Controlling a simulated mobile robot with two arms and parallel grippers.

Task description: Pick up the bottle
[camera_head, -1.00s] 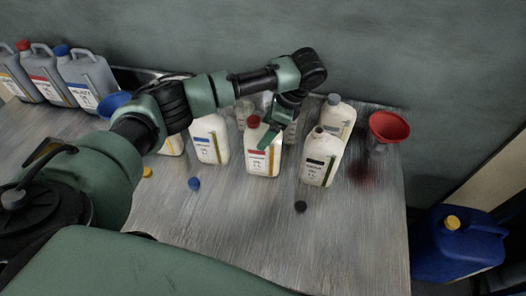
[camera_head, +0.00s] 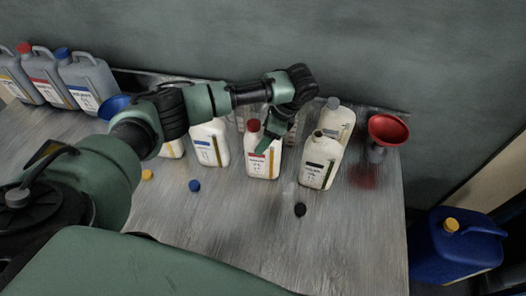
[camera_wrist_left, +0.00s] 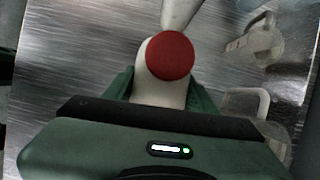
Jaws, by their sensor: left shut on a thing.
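A white bottle with a red cap and red label (camera_head: 263,164) stands upright on the table among other bottles. My left gripper (camera_head: 266,142) reaches down to its upper part from behind and is shut on it. In the left wrist view the red cap (camera_wrist_left: 170,56) is in the middle, with the white bottle body (camera_wrist_left: 150,92) between the green fingers of my left gripper (camera_wrist_left: 160,92). The bottle's base appears to be at table level. The far side of the bottle is hidden. My right gripper is not in view.
An uncapped white bottle with a black label (camera_head: 318,165) stands close on the right, and a blue-label bottle (camera_head: 209,146) on the left. A red funnel (camera_head: 388,130) stands at the right. Loose caps, blue (camera_head: 194,186) and black (camera_head: 300,209), lie in front.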

